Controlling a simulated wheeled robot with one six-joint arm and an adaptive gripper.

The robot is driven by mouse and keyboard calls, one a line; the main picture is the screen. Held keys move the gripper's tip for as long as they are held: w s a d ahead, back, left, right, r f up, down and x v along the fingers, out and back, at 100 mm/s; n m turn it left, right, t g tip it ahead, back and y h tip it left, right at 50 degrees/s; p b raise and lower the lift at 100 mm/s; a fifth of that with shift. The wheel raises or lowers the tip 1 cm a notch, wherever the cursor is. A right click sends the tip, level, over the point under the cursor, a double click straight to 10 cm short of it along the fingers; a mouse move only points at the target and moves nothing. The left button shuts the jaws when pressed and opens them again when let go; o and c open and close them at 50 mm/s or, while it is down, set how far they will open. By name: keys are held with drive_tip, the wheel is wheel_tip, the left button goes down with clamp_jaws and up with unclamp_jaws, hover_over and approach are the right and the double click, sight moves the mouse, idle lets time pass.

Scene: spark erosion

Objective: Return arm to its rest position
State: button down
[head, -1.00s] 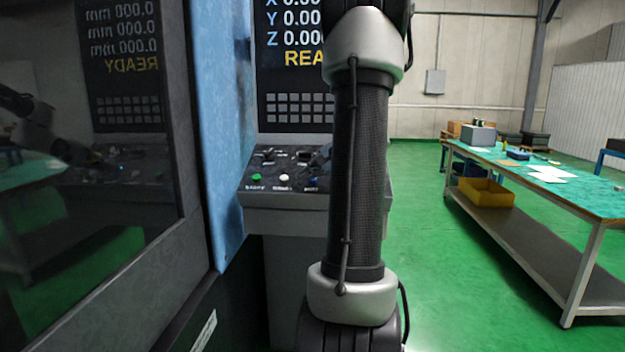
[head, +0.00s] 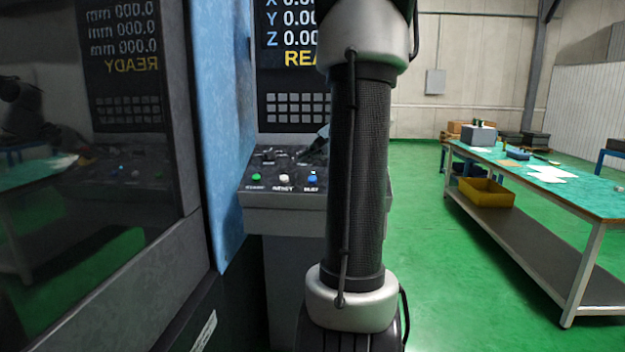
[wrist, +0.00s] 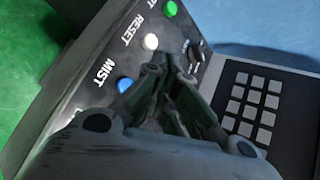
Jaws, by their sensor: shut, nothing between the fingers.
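My gripper (wrist: 168,85) shows in the wrist view, its fingers together with nothing between them. It hangs over the machine's control panel (wrist: 88,62), and whether it touches the panel cannot be told. The blue MIST button (wrist: 124,85), the white RESET button (wrist: 150,42) and the green button (wrist: 171,8) lie to the left of and above the fingers. In the head view my arm stands upright in the middle and hides part of the panel. The panel's green (head: 257,177), white (head: 284,179) and blue (head: 312,179) buttons show left of it.
The machine's screen (head: 290,60) reads READY above a keypad (head: 290,107). A dark glass door (head: 100,215) stands close on the left beside a blue panel (head: 222,130). A workbench (head: 590,200) with a yellow bin (head: 487,193) stands right. Green floor between is clear.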

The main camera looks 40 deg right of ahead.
drive_tip(key=shift+s+a+r, duration=0.2)
drive_tip(key=shift+a+r, duration=0.05)
drive_tip(key=shift+r, duration=0.4)
drive_tip(key=s+a+f+n+g, duration=0.3)
drive_tip(key=s+f+g, duration=0.1)
drive_tip(key=s+f, duration=0.3)
drive_tip(key=s+a+n+g, duration=0.1)
drive_tip(key=s+a+n, duration=0.6)
drive_tip(key=a, duration=0.4)
drive_tip(key=s+a+n+g, duration=0.2)
drive_tip(key=s+a+n, duration=0.5)
drive_tip(key=a+n, duration=0.3)
drive_tip(key=shift+a+h, duration=0.4)
drive_tip(key=shift+a, duration=0.1)
